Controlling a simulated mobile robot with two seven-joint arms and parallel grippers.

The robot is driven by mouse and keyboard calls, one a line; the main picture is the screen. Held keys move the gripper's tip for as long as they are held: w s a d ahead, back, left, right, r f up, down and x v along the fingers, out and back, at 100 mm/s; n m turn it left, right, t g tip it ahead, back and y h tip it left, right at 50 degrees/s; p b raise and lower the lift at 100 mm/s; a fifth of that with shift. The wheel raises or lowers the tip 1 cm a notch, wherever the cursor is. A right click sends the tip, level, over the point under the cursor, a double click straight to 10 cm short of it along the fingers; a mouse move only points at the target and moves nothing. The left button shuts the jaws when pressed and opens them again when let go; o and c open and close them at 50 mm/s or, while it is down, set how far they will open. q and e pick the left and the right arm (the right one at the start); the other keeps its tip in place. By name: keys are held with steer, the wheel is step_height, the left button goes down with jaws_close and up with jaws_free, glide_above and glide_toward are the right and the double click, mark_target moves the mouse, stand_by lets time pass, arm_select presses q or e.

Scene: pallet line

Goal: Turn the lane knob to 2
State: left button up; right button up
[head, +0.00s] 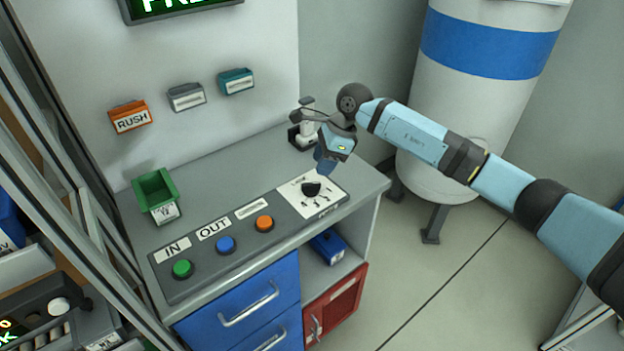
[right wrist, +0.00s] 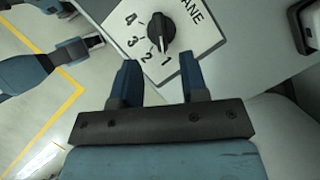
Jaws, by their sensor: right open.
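The lane knob (head: 311,189) is a black knob on a white plate at the right end of the console. In the right wrist view the knob (right wrist: 161,30) shows a pale pointer line directed toward the 1, with 2, 3 and 4 printed around it. My right gripper (head: 324,166) is above the plate, close to the knob. In the right wrist view its two blue fingers (right wrist: 156,72) are apart with nothing between them, and the knob lies just beyond the tips. I do not see my left gripper in the head view.
Green (head: 183,268), blue (head: 226,244) and orange (head: 264,223) buttons line the console left of the knob. A green bin (head: 157,196) stands behind them. A small grey-and-black device (head: 303,132) stands behind the gripper. A white tank (head: 470,90) stands at the back right.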

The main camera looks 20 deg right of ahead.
mark_target(311, 183)
steer(key=x, duration=0.7)
jaws_close()
